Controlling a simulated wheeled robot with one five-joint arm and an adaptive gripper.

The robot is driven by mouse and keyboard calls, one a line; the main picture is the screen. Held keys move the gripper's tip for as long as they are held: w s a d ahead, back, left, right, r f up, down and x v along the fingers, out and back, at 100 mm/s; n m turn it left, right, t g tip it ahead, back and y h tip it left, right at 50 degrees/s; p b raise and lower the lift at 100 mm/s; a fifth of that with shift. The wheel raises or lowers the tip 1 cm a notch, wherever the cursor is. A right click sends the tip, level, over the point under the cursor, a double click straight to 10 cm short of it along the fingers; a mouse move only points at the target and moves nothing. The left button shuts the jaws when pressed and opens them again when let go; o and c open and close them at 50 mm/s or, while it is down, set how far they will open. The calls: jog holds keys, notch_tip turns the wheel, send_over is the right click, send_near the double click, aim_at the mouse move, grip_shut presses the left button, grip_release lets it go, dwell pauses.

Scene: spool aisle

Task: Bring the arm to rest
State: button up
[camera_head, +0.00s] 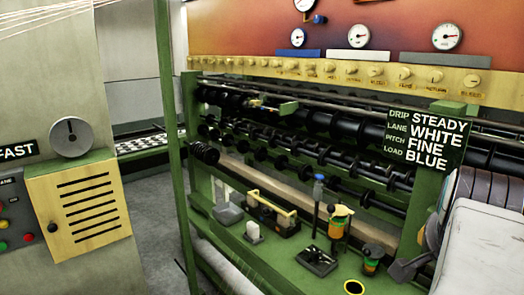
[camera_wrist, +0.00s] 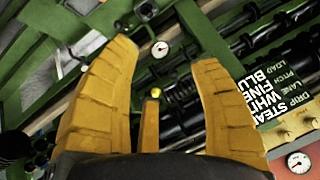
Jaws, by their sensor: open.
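My gripper (camera_wrist: 164,52) shows in the wrist view as two thick yellow fingers, spread wide apart. Nothing is held between them. A shorter, thin yellow piece stands between the fingers, lower in the picture. Beyond the fingertips lie the green frame and dark rollers of the machine, seen tilted. I cannot make out the fingers for certain in the head view.
The green machine with black rollers (camera_head: 300,150) fills the middle and right. A yellow vented cabinet (camera_head: 80,208) stands left. Grey floor (camera_head: 160,220) lies between.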

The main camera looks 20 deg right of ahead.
jog(key=w+a+f+n+y, duration=0.35)
jog(key=a+f+n, duration=0.25)
jog(key=a, duration=0.4)
jog(key=w+a+f+n+y, duration=0.2)
jog(key=w+a+f+n, duration=0.2)
jog(key=a+f+n, duration=0.4)
jog(key=s+a+f+n+y+b, duration=0.1)
jog(key=s+a+f+n, duration=0.2)
jog(key=a, duration=0.5)
jog(key=shift+s+f, duration=0.35)
jog(key=shift+f, duration=0.3)
jog(key=shift+d+y, duration=0.1)
jog(key=shift+y, duration=0.15)
